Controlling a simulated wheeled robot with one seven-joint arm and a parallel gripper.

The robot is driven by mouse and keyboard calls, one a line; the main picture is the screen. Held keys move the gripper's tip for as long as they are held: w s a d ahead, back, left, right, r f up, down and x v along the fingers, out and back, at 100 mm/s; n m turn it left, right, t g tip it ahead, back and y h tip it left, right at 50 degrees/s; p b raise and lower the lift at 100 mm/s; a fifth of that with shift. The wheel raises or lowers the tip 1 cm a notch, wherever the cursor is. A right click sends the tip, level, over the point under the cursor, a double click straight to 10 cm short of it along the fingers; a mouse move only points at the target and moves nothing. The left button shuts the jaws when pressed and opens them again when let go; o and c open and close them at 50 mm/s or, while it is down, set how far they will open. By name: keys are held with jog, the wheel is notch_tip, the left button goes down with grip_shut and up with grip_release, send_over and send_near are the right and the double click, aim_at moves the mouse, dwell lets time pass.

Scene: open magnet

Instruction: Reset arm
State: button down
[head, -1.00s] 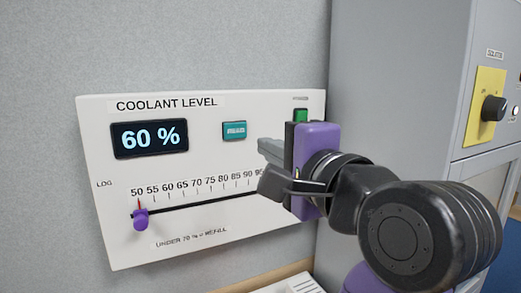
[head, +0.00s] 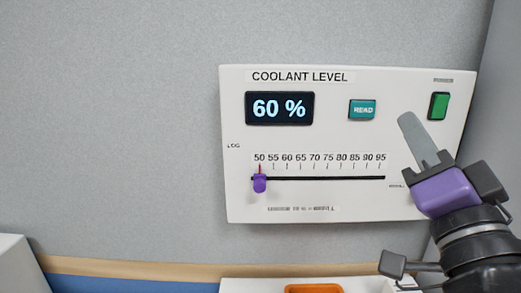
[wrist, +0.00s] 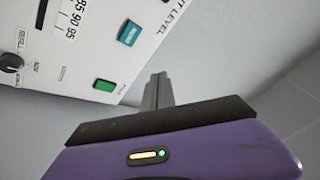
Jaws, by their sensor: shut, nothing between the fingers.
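My gripper (head: 409,122) is in front of the right part of the white coolant level panel (head: 240,200). Its grey fingers are shut together and empty, pointing up and to the left in the head view. In the wrist view the shut fingers (wrist: 158,82) show above the purple gripper body, near the panel's edge. The panel has a display (head: 279,108) reading 60 %, a teal READ button (head: 362,110), a green button (head: 438,106) and a scale whose purple slider knob (head: 260,183) sits at 50. My gripper hides the panel's lower right part.
A grey wall (head: 120,120) lies behind the panel, with clear room to its left. Below are a wooden ledge (head: 130,270), a white box (head: 15,265) at lower left and an orange item (head: 314,289) at the bottom edge.

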jog(key=s+f+n+g+y, duration=0.1)
jog(key=s+f+n, duration=0.4)
jog(key=f, duration=0.7)
jog(key=s+f+n+g+y, duration=0.1)
jog(key=s+f+n, duration=0.45)
jog(key=f, duration=0.75)
jog(key=s+f+m+g, duration=0.1)
jog(key=s+f+g, duration=0.2)
jog(key=s+f, duration=0.5)
jog(key=s+f+m+g+h, duration=0.1)
jog(key=s+f+g, duration=0.2)
jog(key=s+f, duration=0.5)
jog(key=s, duration=0.7)
jog(key=shift+s+a+f+g, duration=0.2)
jog(key=shift+s+f+g, duration=0.1)
jog(key=shift+s+f, duration=0.1)
